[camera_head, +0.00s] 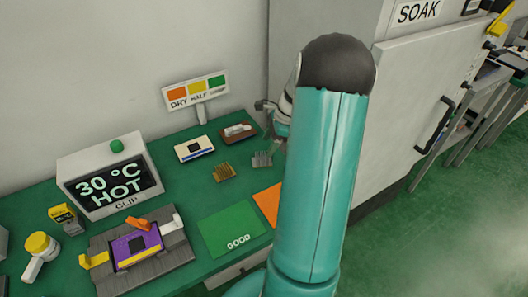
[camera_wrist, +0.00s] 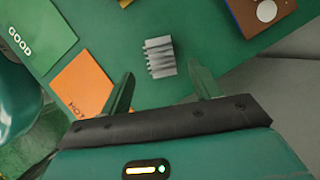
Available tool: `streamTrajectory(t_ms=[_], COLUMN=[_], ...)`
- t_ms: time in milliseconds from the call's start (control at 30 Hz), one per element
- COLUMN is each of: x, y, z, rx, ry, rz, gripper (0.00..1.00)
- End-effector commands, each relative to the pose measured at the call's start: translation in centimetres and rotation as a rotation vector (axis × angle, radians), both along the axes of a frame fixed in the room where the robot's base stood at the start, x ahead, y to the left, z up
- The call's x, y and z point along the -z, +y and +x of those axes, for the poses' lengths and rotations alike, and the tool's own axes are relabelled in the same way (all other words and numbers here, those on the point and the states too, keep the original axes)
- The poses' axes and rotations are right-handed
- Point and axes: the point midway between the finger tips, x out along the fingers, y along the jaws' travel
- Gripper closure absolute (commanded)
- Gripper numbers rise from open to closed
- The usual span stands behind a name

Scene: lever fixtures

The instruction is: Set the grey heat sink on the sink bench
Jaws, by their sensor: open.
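The grey heat sink (camera_head: 262,159), a small finned block, sits on the green bench top (camera_head: 185,218), right of a brass finned block. In the wrist view the grey heat sink (camera_wrist: 160,57) lies just ahead of my gripper (camera_wrist: 160,84), roughly centred between the two fingertips. My gripper is open and empty, and the fingers look apart from the block. In the head view my arm hides most of the gripper. No label marks any surface as the sink bench, so I cannot tell which it is.
The brass finned block (camera_head: 223,172) stands close by. A white board (camera_head: 194,149) and a brown board (camera_head: 238,132) lie behind. A green GOOD mat (camera_head: 232,229) and an orange mat (camera_wrist: 83,84) lie in front. A clamp fixture (camera_head: 140,248) holds a purple board. A SOAK cabinet (camera_head: 400,110) stands right.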

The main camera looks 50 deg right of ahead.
Motion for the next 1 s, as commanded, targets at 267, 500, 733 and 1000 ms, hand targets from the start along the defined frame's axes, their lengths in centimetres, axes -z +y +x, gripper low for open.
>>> streamTrajectory(t_ms=[267, 500, 733, 1000], x=[-4.3, -4.9, -8.1, -15.3], y=[-1.4, -1.5, 3.0, 16.0], z=[-1.1, -1.3, 0.5, 1.3], rx=[-0.001, -0.002, -0.198, -0.778], ry=[0.000, 0.000, -0.025, -0.118], rz=[-0.002, 0.000, -0.096, -0.365], gripper=[0.38, 0.38, 0.38, 0.38])
